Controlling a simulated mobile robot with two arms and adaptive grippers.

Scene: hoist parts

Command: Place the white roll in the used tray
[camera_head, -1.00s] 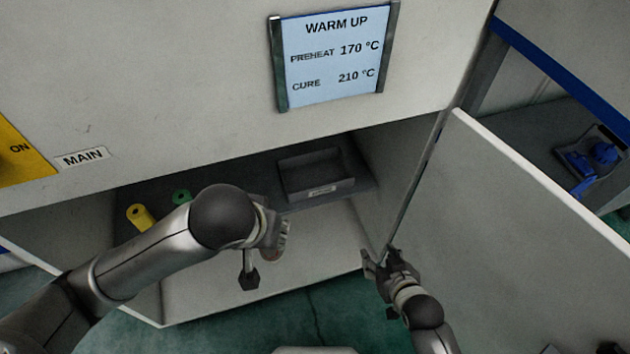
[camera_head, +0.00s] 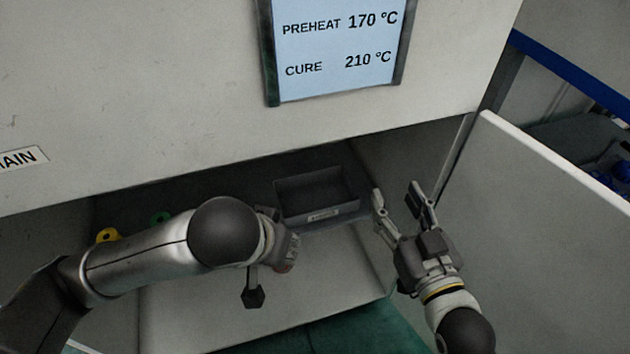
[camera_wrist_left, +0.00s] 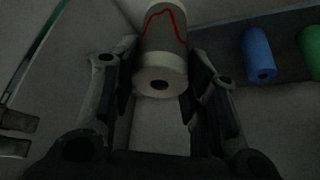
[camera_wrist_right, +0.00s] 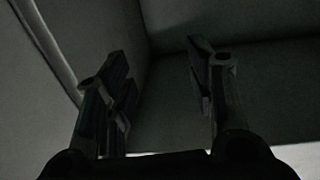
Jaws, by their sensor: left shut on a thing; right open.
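The white roll (camera_wrist_left: 160,80), with a red line on its grey side, is between the fingers of my left gripper (camera_wrist_left: 163,95) in the left wrist view. In the head view my left gripper (camera_head: 284,252) is in front of the open compartment, left of and below the tray; its fingers and the roll are mostly hidden by the arm. A dark open tray (camera_head: 328,216) with a small unreadable label stands on the compartment's shelf and looks empty. My right gripper (camera_head: 397,194) is open and empty, just right of the tray in the picture.
A yellow roll (camera_head: 107,236) and a green roll (camera_head: 160,217) lie on the shelf at left; a blue roll (camera_wrist_left: 257,55) shows in the left wrist view. The white door (camera_head: 560,220) stands open at right. The cabinet front (camera_head: 150,100) overhangs the shelf.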

